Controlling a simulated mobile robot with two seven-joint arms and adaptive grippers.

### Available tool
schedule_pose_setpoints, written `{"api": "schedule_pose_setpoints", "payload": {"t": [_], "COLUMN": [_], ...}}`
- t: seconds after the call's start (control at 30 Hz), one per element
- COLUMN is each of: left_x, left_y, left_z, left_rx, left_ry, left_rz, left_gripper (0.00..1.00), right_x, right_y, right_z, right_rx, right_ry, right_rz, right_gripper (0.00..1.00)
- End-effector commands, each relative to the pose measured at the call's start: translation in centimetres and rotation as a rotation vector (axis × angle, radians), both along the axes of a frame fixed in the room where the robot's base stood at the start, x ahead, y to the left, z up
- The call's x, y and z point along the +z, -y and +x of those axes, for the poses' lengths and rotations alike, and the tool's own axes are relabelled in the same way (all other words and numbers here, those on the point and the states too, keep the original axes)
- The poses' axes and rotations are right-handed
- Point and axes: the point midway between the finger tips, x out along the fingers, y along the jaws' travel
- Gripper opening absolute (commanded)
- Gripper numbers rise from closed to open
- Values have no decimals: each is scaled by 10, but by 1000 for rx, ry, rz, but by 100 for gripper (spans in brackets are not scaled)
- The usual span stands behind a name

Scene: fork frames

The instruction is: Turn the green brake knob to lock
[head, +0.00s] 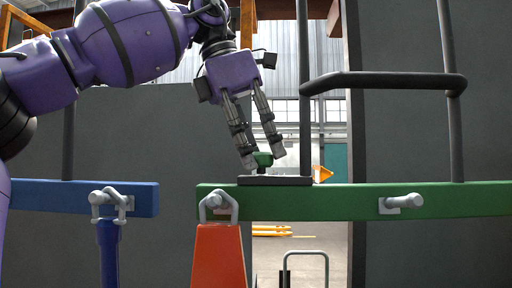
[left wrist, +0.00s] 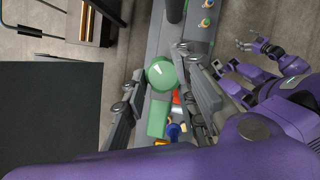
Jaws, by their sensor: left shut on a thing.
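The green brake knob (head: 263,159) stands on a dark plate (head: 275,180) on top of the green beam (head: 340,202). My left gripper (head: 262,161) points down from above, its two fingertips on either side of the knob. It is shut on the knob. In the left wrist view the knob's round green top (left wrist: 160,74) lies between the two fingers. Any lock marking is too small to tell. My right gripper is outside the head view; in the left wrist view it (left wrist: 236,56) shows at the right, its fingers apart and empty, away from the knob.
A dark post (head: 305,90) rises just right of the knob, with a black bar (head: 385,82) running right from it. Grey shackles (head: 219,207) hang on the green beam above an orange-red piece (head: 218,255). A blue beam (head: 80,197) lies at the left, beyond a gap.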

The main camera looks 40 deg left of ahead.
Motion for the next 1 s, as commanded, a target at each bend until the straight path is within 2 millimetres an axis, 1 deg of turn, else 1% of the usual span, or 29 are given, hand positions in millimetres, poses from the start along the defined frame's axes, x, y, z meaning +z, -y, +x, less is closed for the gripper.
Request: {"api": "schedule_pose_setpoints", "payload": {"t": [0.17,0.37,0.63,1.0], "left_x": [3,5,6,5], "left_y": [-1,-1,1,4], "left_z": [0,-3,-5,-5], "left_rx": [48,166,400,683], "left_ry": [11,15,16,17], "left_rz": [2,4,3,-1], "left_gripper": [0,0,0,0], "right_x": [3,9,15,15], "right_y": [2,2,-1,-4], "right_z": [0,6,12,12], "right_rx": [6,7,9,8], "right_ry": [2,14,25,24], "right_rz": [-5,-5,2,6], "right_gripper": [89,89,89,89]}}
